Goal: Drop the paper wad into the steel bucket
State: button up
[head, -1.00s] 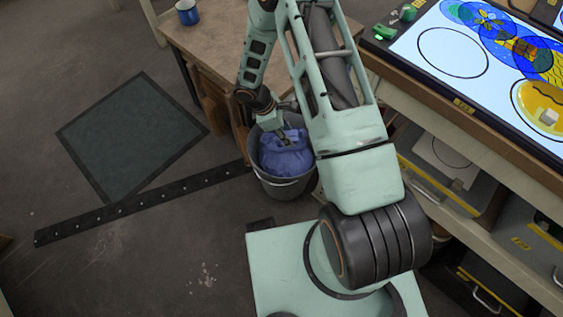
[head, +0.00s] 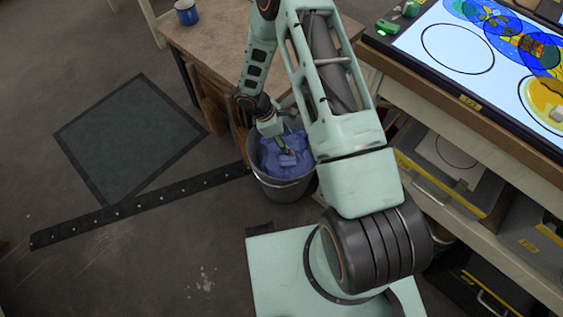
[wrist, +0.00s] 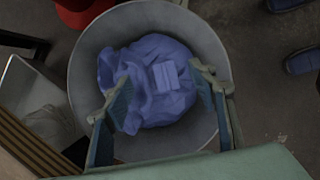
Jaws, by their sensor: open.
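The steel bucket (head: 283,189) stands on the floor beside the wooden table, and its round rim also shows in the wrist view (wrist: 84,75). A blue crumpled mass, which looks like the paper wad (head: 274,160), lies inside the bucket. The wrist view shows this wad (wrist: 150,108) with a small paler square patch or block on top; I cannot tell which. My gripper (head: 285,147) points down over the bucket. In the wrist view my gripper (wrist: 165,100) has its fingers spread wide, left and right over the blue mass. I cannot tell whether they touch it.
A wooden table (head: 210,40) with a blue mug (head: 187,12) is behind the bucket. A workbench with a lit panel (head: 458,48) and drawers below is at right. A dark mat (head: 130,138) and a black floor strip (head: 140,205) lie left on open floor.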

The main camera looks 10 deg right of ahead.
jog(key=shift+r, duration=0.1)
jog(key=v, duration=1.1)
jog(key=shift+a+r, duration=0.25)
jog(key=shift+r, duration=0.1)
